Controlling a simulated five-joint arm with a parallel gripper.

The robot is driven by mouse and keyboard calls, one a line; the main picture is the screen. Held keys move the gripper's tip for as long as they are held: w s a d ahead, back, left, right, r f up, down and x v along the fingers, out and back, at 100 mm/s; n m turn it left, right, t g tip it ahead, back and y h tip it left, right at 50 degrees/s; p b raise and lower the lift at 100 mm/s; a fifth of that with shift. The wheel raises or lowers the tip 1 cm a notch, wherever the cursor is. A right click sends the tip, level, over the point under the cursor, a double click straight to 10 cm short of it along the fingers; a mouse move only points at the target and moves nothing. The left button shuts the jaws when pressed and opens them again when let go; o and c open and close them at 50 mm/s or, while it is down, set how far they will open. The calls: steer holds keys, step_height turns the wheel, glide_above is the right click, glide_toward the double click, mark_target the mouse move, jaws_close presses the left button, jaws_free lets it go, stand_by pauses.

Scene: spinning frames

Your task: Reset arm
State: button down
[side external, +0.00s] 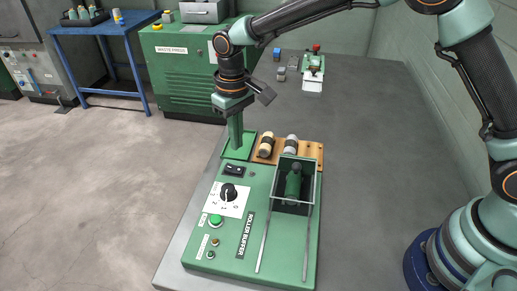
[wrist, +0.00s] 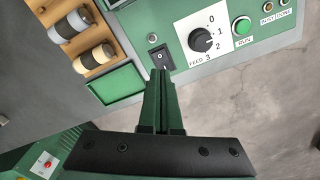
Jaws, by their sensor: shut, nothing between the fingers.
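My gripper (side external: 237,152) points straight down with its green fingers together and nothing held. In the side view it is at the back left of the green roller buffer machine (side external: 262,212). In the wrist view the shut fingertips (wrist: 162,74) show just beside the black rocker switch (wrist: 161,58); I cannot tell whether they touch it. The machine also carries a feed dial (wrist: 201,39) and a green run button (wrist: 242,26). A green roller (side external: 293,183) sits in the dark framed opening at the machine's right.
A wooden rack holds a tan roller (side external: 265,145) and a grey-banded roller (side external: 291,144) close to my gripper's right. A green tray (side external: 246,143) lies beneath the fingers. A blue table (side external: 110,25) and a green waste cabinet (side external: 185,70) stand behind.

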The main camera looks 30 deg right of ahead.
steer(key=s+d+r+m+t, duration=0.1)
steer(key=s+d+r+t, duration=0.1)
steer(key=s+d+r, duration=0.45)
steer(key=s+d+r+m+t, duration=0.1)
steer(key=s+d+r+t, duration=0.15)
steer(key=d+r, duration=0.6)
steer(key=s+d+f+m+t, duration=0.1)
steer(key=s+d, duration=0.5)
steer(key=s, duration=0.1)
steer(key=shift+s, duration=0.35)
